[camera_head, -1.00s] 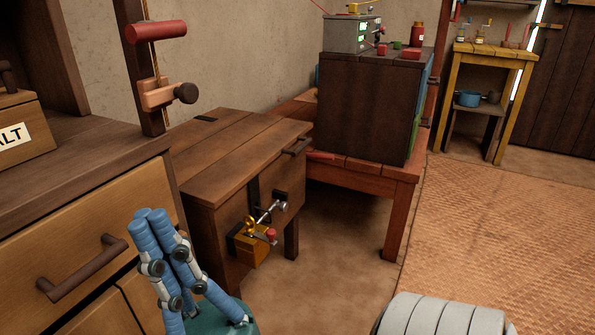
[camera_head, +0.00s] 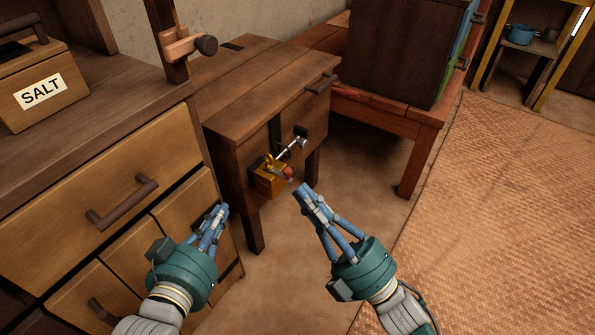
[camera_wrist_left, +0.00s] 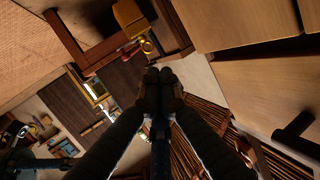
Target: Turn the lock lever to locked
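The lock is a brass-yellow box (camera_head: 270,180) on the front of the wooden chest (camera_head: 235,118). Its lever has a red knob (camera_head: 288,172) at the box's right side. A silver bolt (camera_head: 292,148) runs up and right above it. In the left wrist view the yellow box (camera_wrist_left: 130,18) is at the top, with red and brass parts just below. My left gripper (camera_head: 219,212) is shut and empty, lower left of the lock, beside the drawers. My right gripper (camera_head: 302,190) has its fingers together, empty, just below right of the red knob; I see no clear contact.
A drawer cabinet (camera_head: 110,180) with dark handles stands close on the left, with a SALT box (camera_head: 42,92) on top. A red-brown table (camera_head: 420,118) stands behind right. Open floor and a woven mat (camera_head: 490,200) lie to the right.

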